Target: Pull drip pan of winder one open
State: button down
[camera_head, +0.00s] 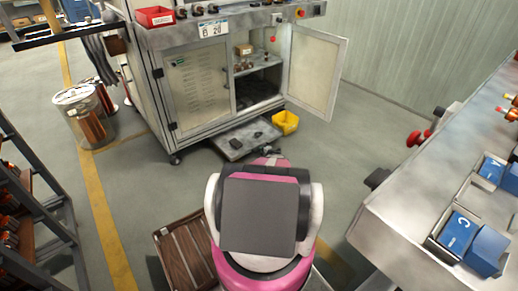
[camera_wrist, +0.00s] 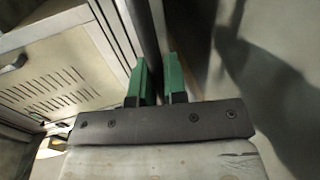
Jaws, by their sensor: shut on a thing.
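The drip pan (camera_head: 229,146) is a shallow grey tray low at the front of the winder cabinet (camera_head: 196,88). It sticks out from under the cabinet, and small dark things lie in it. My gripper (camera_head: 272,151) is low at the pan's front right corner, partly hidden by my arm. The vented cabinet panel (camera_wrist: 62,82) shows to the left there.
A bench with blue boxes (camera_head: 459,233) is at right.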

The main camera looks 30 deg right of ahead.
jog(key=c, duration=1.2)
grip_release()
jog(key=v, duration=1)
jog(key=shift+s+d, duration=0.1)
jog(key=shift+s, duration=0.2)
jog(key=shift+r, duration=0.1)
